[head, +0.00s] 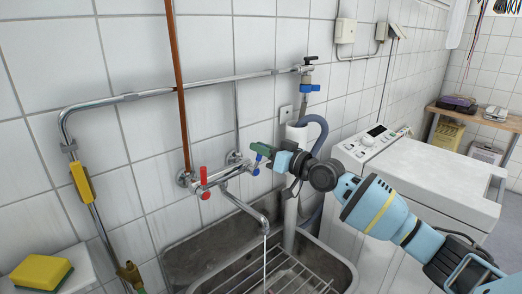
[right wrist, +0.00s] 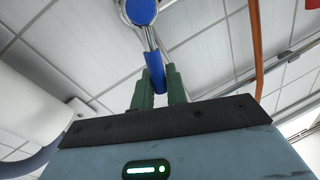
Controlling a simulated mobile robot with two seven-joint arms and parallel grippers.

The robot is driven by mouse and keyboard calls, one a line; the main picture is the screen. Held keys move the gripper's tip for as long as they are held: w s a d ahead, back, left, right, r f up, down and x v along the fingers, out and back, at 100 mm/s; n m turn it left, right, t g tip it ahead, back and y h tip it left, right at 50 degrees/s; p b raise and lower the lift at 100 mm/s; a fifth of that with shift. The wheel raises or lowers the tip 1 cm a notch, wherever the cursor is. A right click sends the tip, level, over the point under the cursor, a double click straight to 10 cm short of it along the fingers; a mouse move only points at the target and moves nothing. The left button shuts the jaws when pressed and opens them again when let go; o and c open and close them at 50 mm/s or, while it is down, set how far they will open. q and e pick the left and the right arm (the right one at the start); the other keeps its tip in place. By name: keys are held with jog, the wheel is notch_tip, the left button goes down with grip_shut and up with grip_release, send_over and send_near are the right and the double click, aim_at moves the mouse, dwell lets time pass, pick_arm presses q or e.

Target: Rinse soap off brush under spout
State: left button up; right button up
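The wall tap has a red handle (head: 204,182) and a blue handle (head: 257,165). My right gripper (head: 262,150) is at the blue handle. In the right wrist view its green fingers (right wrist: 160,85) stand on both sides of the blue lever (right wrist: 155,65) and appear shut on it. The spout (head: 247,208) bends down over the metal sink (head: 193,252), and a thin stream of water (head: 265,262) runs from its end. No brush shows in either view. My left gripper is out of view.
A wire rack (head: 285,275) lies in the sink. A yellow and green sponge (head: 42,272) is at the lower left. A hose with a yellow grip (head: 82,182) hangs on the left. A white washing machine (head: 435,180) stands at the right, with a wooden shelf (head: 480,117) beyond.

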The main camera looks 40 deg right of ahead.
jog(key=o, duration=0.4)
jog(key=shift+c, duration=0.2)
jog(key=v, duration=0.7)
jog(key=shift+s, duration=0.4)
jog(key=shift+d, duration=0.1)
